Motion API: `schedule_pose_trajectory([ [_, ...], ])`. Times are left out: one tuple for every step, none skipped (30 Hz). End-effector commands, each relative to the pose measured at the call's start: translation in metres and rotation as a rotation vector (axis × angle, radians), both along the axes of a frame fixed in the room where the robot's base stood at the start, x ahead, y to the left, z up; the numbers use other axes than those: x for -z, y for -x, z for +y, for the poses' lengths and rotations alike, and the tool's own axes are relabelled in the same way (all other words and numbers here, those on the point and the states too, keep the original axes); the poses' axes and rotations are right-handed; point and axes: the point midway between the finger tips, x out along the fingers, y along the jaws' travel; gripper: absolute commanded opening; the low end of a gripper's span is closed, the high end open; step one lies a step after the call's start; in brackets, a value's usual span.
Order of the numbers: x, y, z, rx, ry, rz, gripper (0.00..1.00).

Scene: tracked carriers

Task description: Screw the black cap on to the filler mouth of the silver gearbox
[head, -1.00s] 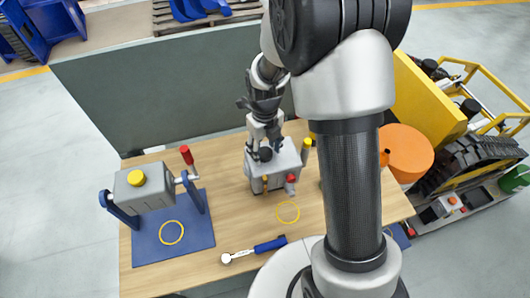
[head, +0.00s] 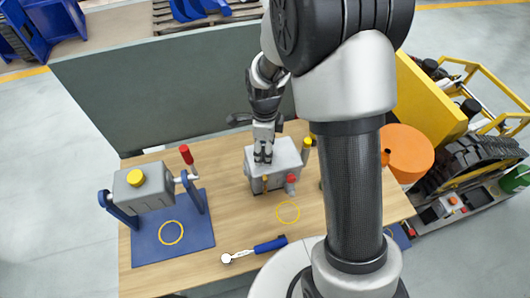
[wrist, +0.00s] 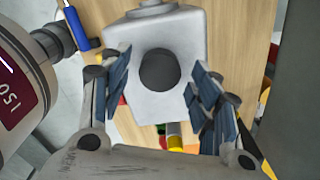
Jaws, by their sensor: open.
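The silver gearbox (head: 288,156) stands on the wooden table in the head view, with a small red plug (head: 291,179) on its front. My gripper (head: 263,159) points down right over its top. In the wrist view the round black cap (wrist: 160,69) sits over the gearbox top (wrist: 150,108), between the two spread fingers of my gripper (wrist: 160,82). A gap shows on both sides of the cap, so the gripper is open around it. The filler mouth is hidden beneath the cap. I cannot tell how tightly the cap sits. In the head view the fingers hide the cap.
A grey box (head: 150,195) with a yellow cap stands on a blue stand (head: 190,240) at the left, beside a red-tipped lever (head: 186,155). A blue-handled wrench (head: 268,246) lies at the front. A yellow-topped post (head: 306,146) is close to the gearbox's right. A dark panel (head: 170,95) stands behind.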

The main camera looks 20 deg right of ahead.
Motion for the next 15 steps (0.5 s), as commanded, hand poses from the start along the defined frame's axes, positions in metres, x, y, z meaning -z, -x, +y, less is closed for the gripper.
schedule_pose_trajectory([
  [-0.0001,-0.0001,0.0,-0.017,0.0,0.0,0.57],
  [-0.0001,-0.0001,0.0,-0.029,0.0,0.0,0.57],
  [-0.0001,-0.0001,0.0,-0.054,0.0,0.0,0.57],
  [-0.0001,-0.0001,0.0,-0.081,0.0,0.0,0.57],
  [-0.0001,-0.0001,0.0,-0.117,0.0,0.0,0.57],
  [0.0,-0.0001,0.0,-0.176,0.0,0.0,0.57],
  [0.0,-0.0001,0.0,-0.225,0.0,0.0,0.57],
  [0.0,-0.0001,0.0,-0.273,0.0,0.0,0.57],
  [0.0,-0.0001,0.0,-0.338,0.0,0.0,0.57],
  [0.0,-0.0001,0.0,-0.387,0.0,0.0,0.57],
  [0.0,-0.0001,0.0,-0.435,0.0,0.0,0.57],
  [0.0,-0.0001,0.0,-0.499,0.0,0.0,0.57],
  [0.0,-0.0001,0.0,-0.549,0.0,0.0,0.57],
  [0.0,-0.0001,0.0,-0.596,0.0,0.0,0.57],
  [0.0,-0.0001,0.0,-0.658,0.0,0.0,0.57],
])
